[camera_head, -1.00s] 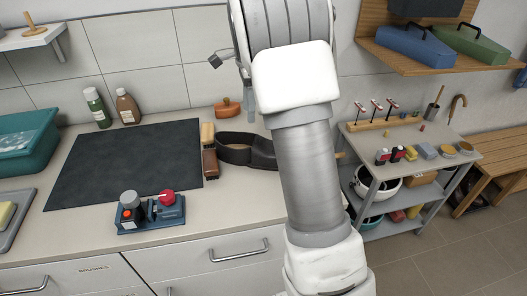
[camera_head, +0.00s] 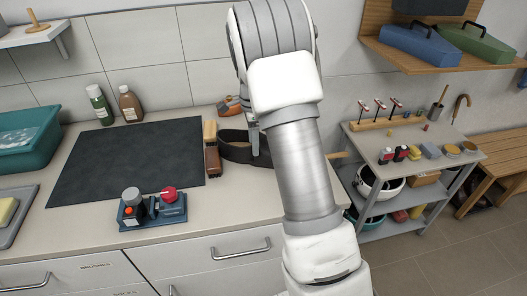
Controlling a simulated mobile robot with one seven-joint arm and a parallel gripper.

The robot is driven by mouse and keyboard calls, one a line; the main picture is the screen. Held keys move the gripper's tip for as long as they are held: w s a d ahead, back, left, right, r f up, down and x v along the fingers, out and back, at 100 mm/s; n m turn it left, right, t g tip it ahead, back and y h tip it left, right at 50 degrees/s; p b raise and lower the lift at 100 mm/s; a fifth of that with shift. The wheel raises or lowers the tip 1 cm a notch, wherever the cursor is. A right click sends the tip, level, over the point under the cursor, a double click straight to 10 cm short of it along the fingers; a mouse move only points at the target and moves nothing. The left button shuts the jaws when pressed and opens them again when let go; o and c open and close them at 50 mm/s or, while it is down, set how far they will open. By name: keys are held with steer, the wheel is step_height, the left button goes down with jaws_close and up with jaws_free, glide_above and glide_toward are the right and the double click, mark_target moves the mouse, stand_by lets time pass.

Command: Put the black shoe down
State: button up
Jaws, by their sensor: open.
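No whole black shoe can be made out. A black curved, band-like item (camera_head: 234,151) lies on the counter right of the brushes; I cannot tell if it is the shoe or part of one. My arm hides its right end. My gripper (camera_head: 255,148) points down at this item, with a grey finger in front of its band; contact cannot be judged. The gripper is open, but my arm covers most of it.
A black mat (camera_head: 125,160) covers the counter's left part. Brushes (camera_head: 212,160) stand close left of the black item. A blue tray with knobbed items (camera_head: 152,222) sits in front. An orange-brown object (camera_head: 230,106) is behind. A grey shelf cart (camera_head: 400,145) stands right.

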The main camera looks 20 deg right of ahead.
mark_target(254, 162)
step_height(254, 162, down, 4)
steer(key=shift+a+r, duration=0.1)
jaws_close()
steer(key=shift+w, duration=0.1)
stand_by(1.4)
